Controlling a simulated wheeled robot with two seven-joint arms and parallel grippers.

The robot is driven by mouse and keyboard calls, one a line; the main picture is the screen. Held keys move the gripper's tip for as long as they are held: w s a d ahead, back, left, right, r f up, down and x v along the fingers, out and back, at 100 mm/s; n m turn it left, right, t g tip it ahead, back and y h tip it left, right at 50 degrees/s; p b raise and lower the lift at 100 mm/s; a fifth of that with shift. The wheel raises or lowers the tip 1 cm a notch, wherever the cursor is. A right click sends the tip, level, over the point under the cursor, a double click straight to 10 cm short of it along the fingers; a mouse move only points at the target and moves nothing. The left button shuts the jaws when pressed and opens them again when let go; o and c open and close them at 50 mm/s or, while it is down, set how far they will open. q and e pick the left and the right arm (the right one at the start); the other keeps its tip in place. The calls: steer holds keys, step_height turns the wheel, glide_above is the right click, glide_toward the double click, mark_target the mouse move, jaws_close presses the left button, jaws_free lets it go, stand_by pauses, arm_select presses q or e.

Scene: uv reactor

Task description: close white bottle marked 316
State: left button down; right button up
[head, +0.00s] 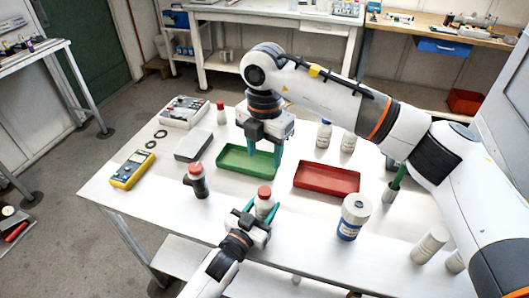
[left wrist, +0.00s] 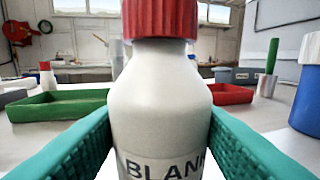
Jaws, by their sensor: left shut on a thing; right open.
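My left gripper (head: 262,212) is shut on a white bottle (head: 264,205) with a red cap, upright at the table's front. In the left wrist view the bottle (left wrist: 160,95) stands between the teal fingers, and its label reads "BLANK"; the red cap (left wrist: 160,18) sits on it. My right gripper (head: 264,156) is open and empty, pointing down over the green tray. The number 316 cannot be read on any bottle. Other white bottles are one with a blue cap (head: 324,134), one beside it (head: 349,143) and a larger one with a blue label (head: 354,216).
The green tray (head: 230,170) and red tray (head: 327,191) lie behind the held bottle. A dark bottle (head: 197,185), yellow multimeter (head: 133,170) and grey box (head: 193,146) stand left. White cylinders (head: 430,245) and a cup with a green stick (head: 390,193) stand right.

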arm_select(q)
steer(key=c, duration=0.6)
jaws_free()
steer(key=shift+s+a+f, duration=0.15)
steer(key=shift+s+a, duration=0.1)
steer(key=shift+s, duration=0.2)
steer(key=b+v, duration=0.1)
steer(key=v, duration=1)
